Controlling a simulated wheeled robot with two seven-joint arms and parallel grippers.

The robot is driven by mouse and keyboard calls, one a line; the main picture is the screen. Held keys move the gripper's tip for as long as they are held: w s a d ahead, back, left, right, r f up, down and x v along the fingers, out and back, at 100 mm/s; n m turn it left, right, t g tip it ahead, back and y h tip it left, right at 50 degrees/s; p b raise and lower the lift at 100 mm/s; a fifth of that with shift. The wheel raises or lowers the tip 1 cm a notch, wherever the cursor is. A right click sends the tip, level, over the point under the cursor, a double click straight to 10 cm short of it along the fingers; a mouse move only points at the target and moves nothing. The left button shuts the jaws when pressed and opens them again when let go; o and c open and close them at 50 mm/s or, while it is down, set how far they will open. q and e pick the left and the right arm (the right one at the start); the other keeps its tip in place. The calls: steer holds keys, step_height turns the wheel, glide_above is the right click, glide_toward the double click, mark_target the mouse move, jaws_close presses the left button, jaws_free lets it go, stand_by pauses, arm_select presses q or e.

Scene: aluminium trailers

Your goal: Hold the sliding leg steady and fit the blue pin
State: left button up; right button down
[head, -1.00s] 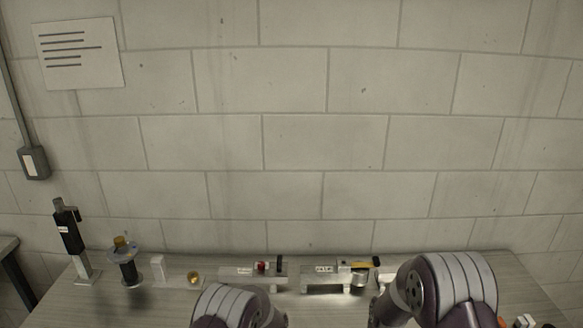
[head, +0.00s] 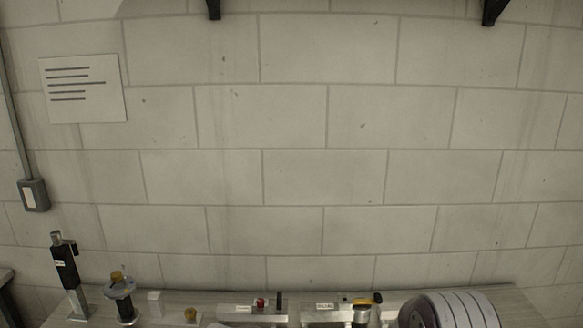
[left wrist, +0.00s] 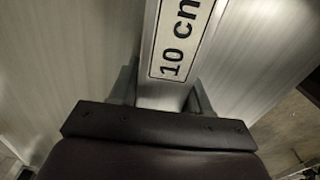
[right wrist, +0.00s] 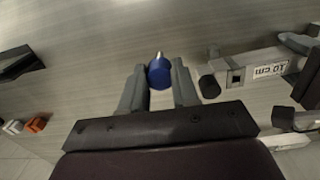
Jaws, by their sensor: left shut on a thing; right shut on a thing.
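The sliding leg is a square aluminium bar with a "10 cm" label (left wrist: 178,50). My left gripper (left wrist: 165,92) is shut around it, one finger on each side. In the right wrist view the leg (right wrist: 262,62) lies at the right, with a dark hole in its face and a black end. The blue pin (right wrist: 159,72) is between the fingertips of my right gripper (right wrist: 158,80), shut on it, its metal tip pointing away. The pin is apart from the leg, to its left in that view. Neither gripper shows in the head view.
In the head view, a black-sleeved post (head: 67,264), a spool-like part (head: 121,297) and labelled aluminium fixtures (head: 325,311) stand along the bench's back edge before a block wall. Orange and white pieces (right wrist: 36,124) lie left in the right wrist view.

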stand_by(0.4)
arm_select(q)
steer(key=o, duration=1.4)
